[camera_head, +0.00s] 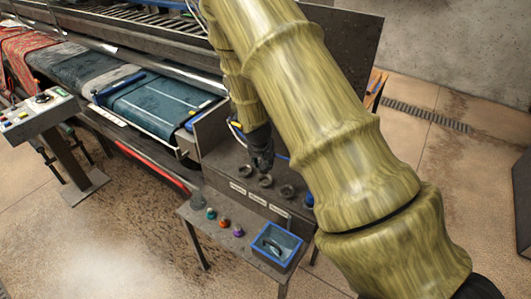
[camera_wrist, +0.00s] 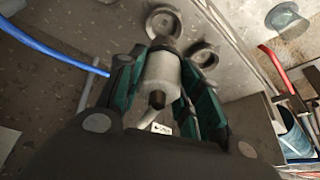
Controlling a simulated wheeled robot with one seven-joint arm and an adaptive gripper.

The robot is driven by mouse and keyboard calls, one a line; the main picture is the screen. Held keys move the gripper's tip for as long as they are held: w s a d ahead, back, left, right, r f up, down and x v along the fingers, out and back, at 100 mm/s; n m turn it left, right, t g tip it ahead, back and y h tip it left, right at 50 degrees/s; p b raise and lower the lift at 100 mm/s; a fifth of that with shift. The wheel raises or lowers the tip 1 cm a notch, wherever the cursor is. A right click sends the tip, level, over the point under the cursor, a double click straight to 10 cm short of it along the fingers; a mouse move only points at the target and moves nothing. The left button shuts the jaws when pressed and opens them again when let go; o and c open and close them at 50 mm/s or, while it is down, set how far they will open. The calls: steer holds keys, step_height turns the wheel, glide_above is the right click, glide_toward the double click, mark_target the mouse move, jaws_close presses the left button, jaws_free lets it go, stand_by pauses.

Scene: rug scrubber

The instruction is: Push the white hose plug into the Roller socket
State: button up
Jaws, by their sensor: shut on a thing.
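My gripper (camera_head: 262,158) is over the grey socket panel in the head view, seen past my own arm. In the wrist view, my gripper (camera_wrist: 160,82) is shut on the white hose plug (camera_wrist: 160,70), with teal pads on both sides. The plug's far end points toward a round grey socket (camera_wrist: 163,20); I cannot tell whether they touch. A second socket (camera_wrist: 203,56) is to its right. In the head view, several round sockets, including a middle one (camera_head: 265,180), sit in a row above white labels (camera_head: 257,198). The lettering is too small to read, so I cannot tell which is Roller.
Teal (camera_head: 211,213), orange (camera_head: 223,223) and purple (camera_head: 238,232) pieces are on the lower shelf beside a blue bin (camera_head: 290,243). A blue hose (camera_wrist: 50,50) and a red hose (camera_wrist: 274,66) flank the gripper. A button console (camera_head: 38,114) stands at left.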

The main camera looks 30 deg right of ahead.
mark_target(265, 172)
steer(key=shift+w+d+r, duration=0.1)
steer(key=shift+d+r, duration=0.05)
steer(key=shift+d, duration=0.35)
steer(key=shift+f+b, duration=1.15)
steer(key=shift+f, duration=0.9)
steer(key=shift+a+f+b, duration=0.15)
steer(key=shift+f+b, duration=0.75)
steer(key=shift+f, duration=0.65)
steer(key=o, duration=1.2)
steer(key=shift+v, duration=6)
